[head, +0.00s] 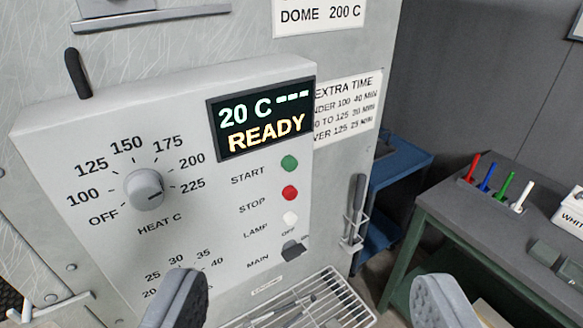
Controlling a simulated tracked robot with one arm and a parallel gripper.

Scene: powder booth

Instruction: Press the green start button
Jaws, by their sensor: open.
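The green start button (289,163) sits on the light grey control panel (100,225), right of the word START and under the display (262,116). The display reads "20 C ---" and "READY". The red stop button (290,193) is just below the green one, with the white lamp button (290,218) under that. My gripper (312,305) is open and empty at the bottom of the view, its two grey fingers wide apart. The fingers appear below the buttons in the picture, and neither covers the green button.
The heat dial (144,190) and the main switch (292,250) are on the same panel. A wire rack (335,300) shows low between my fingers. A green-legged bench (490,225) with several coloured markers stands right, and a blue cart (400,165) is behind.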

